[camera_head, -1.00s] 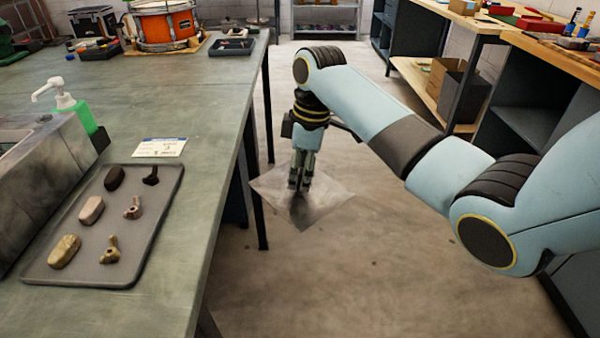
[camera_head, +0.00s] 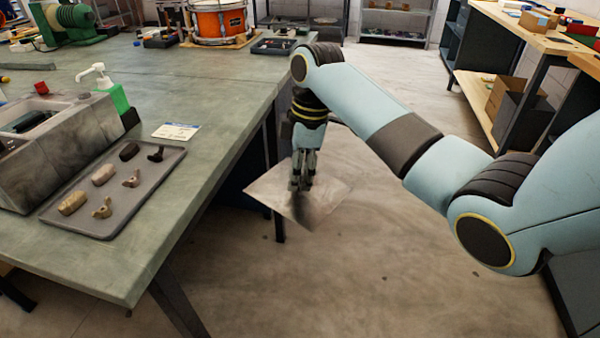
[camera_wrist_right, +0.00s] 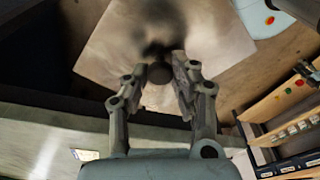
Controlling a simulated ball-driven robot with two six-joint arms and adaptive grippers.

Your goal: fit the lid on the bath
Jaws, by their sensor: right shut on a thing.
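The lid (camera_head: 318,208) is a thin square grey metal plate with a dark round knob (camera_wrist_right: 160,73) at its middle. My right gripper (camera_head: 301,186) points down and is shut on the knob, holding the lid roughly level over the floor, right of the bench edge. In the right wrist view the gripper (camera_wrist_right: 158,80) has a finger on each side of the knob, and the lid (camera_wrist_right: 215,35) spreads beyond it. The bath (camera_head: 72,145) is a grey metal box on the bench at far left. Its top is open, with something dark inside. My left gripper is out of view.
The green bench (camera_head: 195,165) has its edge left of the lid. On it are a tray (camera_head: 128,205) of small parts, a card (camera_head: 175,132), a green soap bottle (camera_head: 119,98) and a drum (camera_head: 220,22). Open floor (camera_head: 330,285) lies below and right.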

